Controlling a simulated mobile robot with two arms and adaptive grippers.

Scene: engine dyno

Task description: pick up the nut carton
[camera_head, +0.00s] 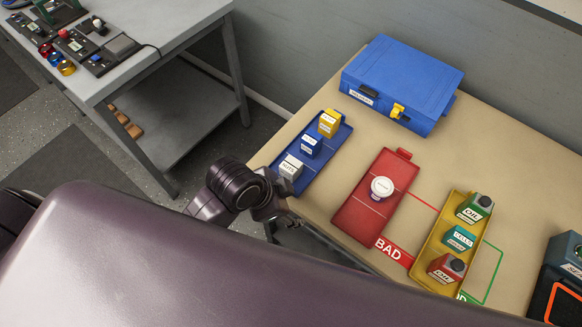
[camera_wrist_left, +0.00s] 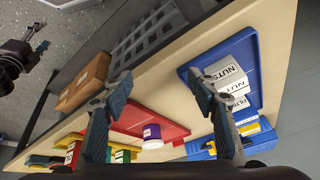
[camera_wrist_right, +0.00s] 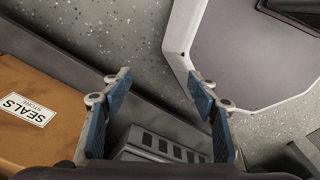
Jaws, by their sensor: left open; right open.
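In the left wrist view the nut carton (camera_wrist_left: 228,74) is just right of the right-hand finger, not between the fingers. My left gripper (camera_head: 280,210) is beside the tray's near end, apart from the carton; its open, empty fingers show in the left wrist view (camera_wrist_left: 159,82). My right gripper (camera_wrist_right: 159,75) is open and empty, away from the trays.
A blue carton (camera_head: 311,146) and a yellow carton (camera_head: 329,123) share the blue tray. A yellow tray (camera_head: 431,222) holds several parts. A blue case (camera_head: 402,82) stands behind. An orange SEALS box (camera_wrist_right: 45,115) is near my right gripper.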

